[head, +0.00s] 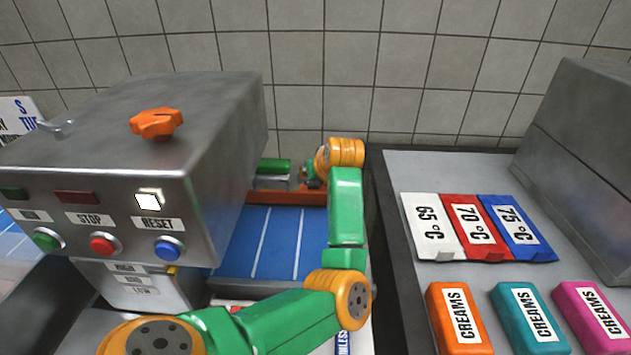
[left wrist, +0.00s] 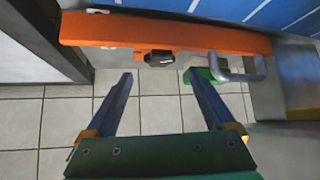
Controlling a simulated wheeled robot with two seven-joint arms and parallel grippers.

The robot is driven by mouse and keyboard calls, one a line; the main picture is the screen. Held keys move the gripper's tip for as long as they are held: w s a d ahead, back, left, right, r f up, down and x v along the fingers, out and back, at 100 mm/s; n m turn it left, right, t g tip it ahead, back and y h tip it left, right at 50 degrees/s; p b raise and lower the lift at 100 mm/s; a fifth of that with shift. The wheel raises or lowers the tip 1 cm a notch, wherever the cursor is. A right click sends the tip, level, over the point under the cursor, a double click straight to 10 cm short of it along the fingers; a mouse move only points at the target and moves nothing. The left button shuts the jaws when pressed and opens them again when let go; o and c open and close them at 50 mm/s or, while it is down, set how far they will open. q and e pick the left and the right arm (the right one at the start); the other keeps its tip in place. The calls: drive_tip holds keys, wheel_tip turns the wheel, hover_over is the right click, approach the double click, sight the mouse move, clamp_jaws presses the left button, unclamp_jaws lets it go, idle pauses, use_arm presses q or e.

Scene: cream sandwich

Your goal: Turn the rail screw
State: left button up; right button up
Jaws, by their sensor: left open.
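An orange rail (head: 300,196) runs along the far end of the blue belt in the head view. In the left wrist view the orange rail (left wrist: 110,32) crosses the top of the picture. A small dark screw or knob (left wrist: 160,57) sits at its edge. My left gripper (left wrist: 158,82) is open and empty. Its two fingers point toward the rail, and the dark knob lies just beyond the fingertips, between their lines. No contact shows. In the head view my left arm reaches over the belt to its far end; the fingertips cannot be made out there. My right gripper is not in view.
A metal machine (head: 130,180) with an orange star knob (head: 157,122) stands left of the blue belt (head: 250,240). A counter (head: 400,170) with coloured labels and cream packs is at right. A metal handle (left wrist: 240,70) is beside the dark knob. Tiled floor shows below.

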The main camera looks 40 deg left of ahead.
sight(317, 183)
use_arm(q)
drive_tip(key=x, duration=0.4)
drive_tip(key=shift+w+a+f, duration=0.1)
drive_tip(key=shift+a+f, duration=0.05)
drive_tip(key=shift+c, duration=0.2)
drive_tip(key=c, duration=1.3)
drive_tip(key=shift+r+n+g+p, duration=0.2)
drive_tip(key=shift+n+g+p, duration=0.2)
drive_tip(key=shift+c, duration=0.2)
drive_tip(key=shift+w+f+n+g+y, duration=0.15)
drive_tip(key=shift+n+g+y, duration=0.15)
drive_tip(key=shift+n, duration=0.3)
drive_tip(key=shift+f+n+g+b, duration=0.1)
drive_tip(key=shift+n+g+b, duration=0.3)
drive_tip(key=shift+n+b, duration=0.1)
drive_tip(key=shift+w+n+g+y+b, duration=0.1)
drive_tip(key=shift+n+g+y+b, duration=0.2)
drive_tip(key=shift+n+g+b, duration=0.4)
